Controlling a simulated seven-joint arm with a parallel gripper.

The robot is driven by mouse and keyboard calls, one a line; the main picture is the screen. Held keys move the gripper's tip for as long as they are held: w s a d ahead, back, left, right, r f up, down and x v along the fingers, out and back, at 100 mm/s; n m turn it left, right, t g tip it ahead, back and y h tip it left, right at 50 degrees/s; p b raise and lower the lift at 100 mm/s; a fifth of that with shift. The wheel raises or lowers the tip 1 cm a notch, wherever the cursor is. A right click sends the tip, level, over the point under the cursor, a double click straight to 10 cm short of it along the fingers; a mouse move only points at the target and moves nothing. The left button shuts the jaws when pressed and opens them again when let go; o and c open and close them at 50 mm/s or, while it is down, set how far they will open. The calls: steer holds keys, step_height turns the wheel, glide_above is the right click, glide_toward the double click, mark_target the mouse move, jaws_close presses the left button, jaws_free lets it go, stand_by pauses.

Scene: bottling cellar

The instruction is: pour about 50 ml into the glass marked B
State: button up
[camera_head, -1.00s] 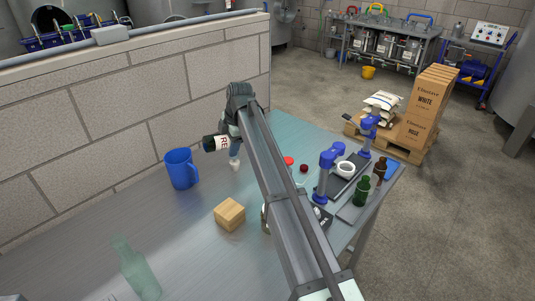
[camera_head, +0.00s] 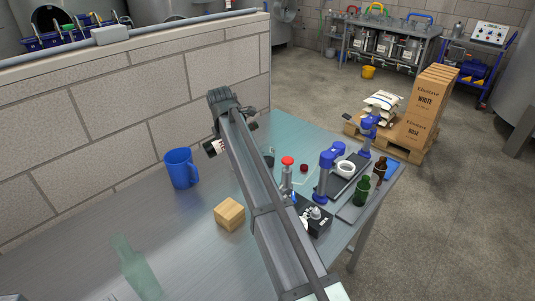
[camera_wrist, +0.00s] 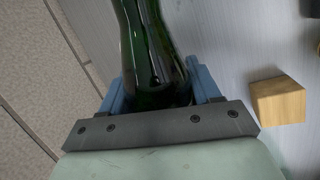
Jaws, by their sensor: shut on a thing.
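My gripper (camera_wrist: 158,90) is shut on a dark green bottle (camera_wrist: 150,45), which shows between the blue fingers in the wrist view. In the head view my arm covers most of the bottle; its dark end and a bit of pale label (camera_head: 220,147) stick out to the left. The bottle is tilted, well off upright, above the table. I cannot make out its mouth or any flow. No glass with a readable B shows; a small dark-rimmed thing (camera_head: 268,159) right of my arm is too small to tell.
A blue jug (camera_head: 181,168) stands by the block wall, left of the bottle. A wooden block (camera_head: 230,214) and a pale green bottle (camera_head: 137,268) are nearer. A red-topped device (camera_head: 287,170), blue corkers (camera_head: 326,178) and small bottles (camera_head: 362,190) crowd the right side.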

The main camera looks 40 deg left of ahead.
steer(key=shift+s+r+t, duration=0.1)
steer(key=shift+r+t, duration=0.4)
steer(key=t, duration=0.1)
steer(key=w+t, duration=0.1)
steer(key=w+f+t+h, duration=0.1)
steer(key=shift+d+n+b, duration=0.25)
steer(key=shift+n+b, duration=0.05)
steer(key=shift+w+d+r+t, duration=0.15)
steer(key=shift+w+r+t, duration=0.3)
steer(key=shift+w+t, duration=0.45)
steer(key=shift+w+d+r+n+t+h, duration=0.1)
steer(key=shift+w+r+n+t+h, duration=0.1)
steer(key=shift+r+t, duration=0.35)
steer(key=shift+w+d+r+n+t+h, duration=0.1)
steer(key=shift+w+r+t, duration=0.05)
steer(key=shift+r+t, duration=0.4)
step_height(320, 180, up, 2)
steer(key=shift+w+r+t+b, duration=0.1)
steer(key=shift+t+b, duration=0.25)
steer(key=shift+t, duration=0.35)
steer(key=shift+w+r+n+t+h, duration=0.1)
steer(key=shift+r+n+t+h, duration=0.15)
steer(key=shift+t, duration=0.55)
steer(key=shift+w+d+r+n+t+h+b, duration=0.15)
steer(key=shift+w+n+t+b, duration=0.15)
steer(key=shift+t, duration=0.6)
steer(key=shift+w+d+n+t+h+b, duration=0.15)
steer(key=shift+w+t+b, duration=0.2)
steer(key=shift+t, duration=0.55)
